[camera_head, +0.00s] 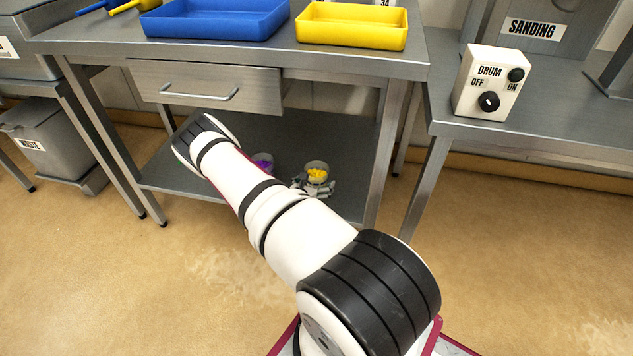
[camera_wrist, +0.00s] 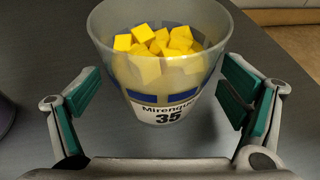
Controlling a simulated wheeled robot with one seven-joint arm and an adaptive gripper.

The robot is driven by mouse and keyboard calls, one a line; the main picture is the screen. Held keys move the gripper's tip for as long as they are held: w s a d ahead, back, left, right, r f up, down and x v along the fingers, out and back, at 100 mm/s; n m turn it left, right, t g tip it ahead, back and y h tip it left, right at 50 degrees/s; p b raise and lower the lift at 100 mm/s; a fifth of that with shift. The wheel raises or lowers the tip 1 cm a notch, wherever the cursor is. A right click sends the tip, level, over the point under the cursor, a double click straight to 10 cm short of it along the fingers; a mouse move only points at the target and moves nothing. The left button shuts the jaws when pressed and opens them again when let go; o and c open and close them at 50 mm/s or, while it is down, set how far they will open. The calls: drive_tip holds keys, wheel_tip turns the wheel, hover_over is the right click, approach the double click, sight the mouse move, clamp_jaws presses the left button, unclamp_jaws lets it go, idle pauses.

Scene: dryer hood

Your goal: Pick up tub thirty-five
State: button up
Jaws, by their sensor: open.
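Tub thirty-five (camera_wrist: 168,100) is a clear tub with yellow cubes in it and a label reading "Mirenque 35". It stands upright on the grey lower shelf and fills the upper middle of the wrist view. It also shows small in the head view (camera_head: 316,181), under the table. My gripper (camera_wrist: 157,105) is open, with a green-padded finger on each side of the tub's near part. I see gaps between the pads and the tub wall. In the head view my gripper (camera_head: 314,188) is small and partly hidden at the tub.
A tub with purple contents (camera_head: 263,161) stands left of tub thirty-five on the lower shelf (camera_head: 225,180). The table's drawer (camera_head: 208,90) and top are above. A table leg (camera_head: 385,150) is to the right. Blue (camera_head: 215,18) and yellow (camera_head: 352,37) trays are on top.

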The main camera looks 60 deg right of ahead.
drive_tip(key=c, duration=1.5)
drive_tip(key=shift+r, duration=0.1)
